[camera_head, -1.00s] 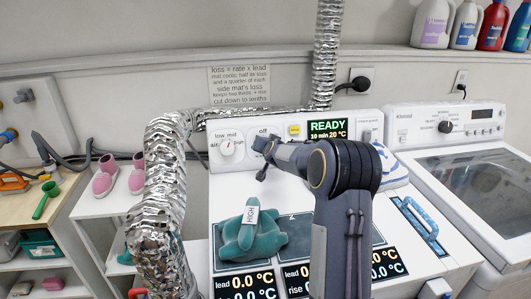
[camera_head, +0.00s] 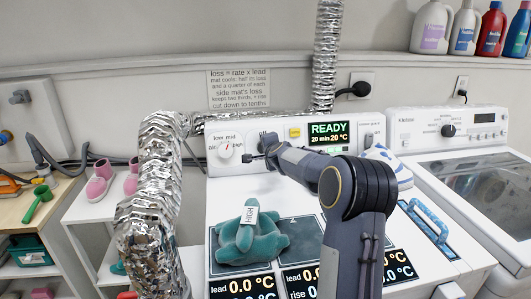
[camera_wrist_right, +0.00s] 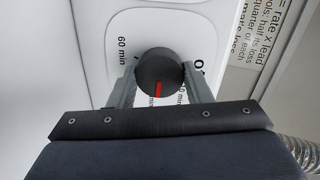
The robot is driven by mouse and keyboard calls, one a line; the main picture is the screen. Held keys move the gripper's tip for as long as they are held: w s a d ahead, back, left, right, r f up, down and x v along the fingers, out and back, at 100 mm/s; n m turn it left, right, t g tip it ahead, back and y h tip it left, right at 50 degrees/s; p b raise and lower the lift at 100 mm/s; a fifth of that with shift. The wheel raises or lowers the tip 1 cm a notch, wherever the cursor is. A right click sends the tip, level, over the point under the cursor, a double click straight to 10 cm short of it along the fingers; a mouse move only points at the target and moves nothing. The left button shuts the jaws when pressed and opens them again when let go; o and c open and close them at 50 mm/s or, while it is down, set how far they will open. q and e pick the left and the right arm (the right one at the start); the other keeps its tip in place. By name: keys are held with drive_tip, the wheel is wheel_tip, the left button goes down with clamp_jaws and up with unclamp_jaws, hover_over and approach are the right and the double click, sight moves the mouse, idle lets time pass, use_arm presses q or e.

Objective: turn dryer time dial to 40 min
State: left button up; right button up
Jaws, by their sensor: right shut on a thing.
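The dryer (camera_head: 300,195) has a white control panel with a display (camera_head: 329,133) that reads READY, 20 min, 20 °C. My right gripper (camera_wrist_right: 160,85) is shut on the dark round time dial (camera_wrist_right: 158,68), with one finger on each side. The dial's red pointer faces down in the wrist view. A "60 min" label shows at its upper left; labels below are partly covered. In the head view my right gripper (camera_head: 262,151) reaches the panel and hides most of the dial. My left gripper is not in view.
A white low/mid dial (camera_head: 226,150) sits left of my right gripper. A yellow button (camera_head: 294,132) is right of it. A teal glove-like item (camera_head: 247,243) tagged HIGH lies on the dryer top. A silver duct (camera_head: 158,210) stands at the left.

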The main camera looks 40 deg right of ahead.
drive_tip(key=m+b, duration=0.3)
drive_tip(key=m, duration=0.8)
drive_tip(key=shift+f+h+b, duration=0.2)
drive_tip(key=shift+h+b, duration=0.15)
drive_tip(key=shift+h, duration=0.05)
drive_tip(key=shift+m, duration=0.4)
drive_tip(key=o, duration=1)
drive_tip(key=shift+r, duration=0.1)
drive_tip(key=v, duration=0.4)
drive_tip(key=b+v, duration=0.1)
drive_tip(key=v, duration=0.3)
drive_tip(key=shift+d+f, duration=0.1)
drive_tip(key=shift+f, duration=0.15)
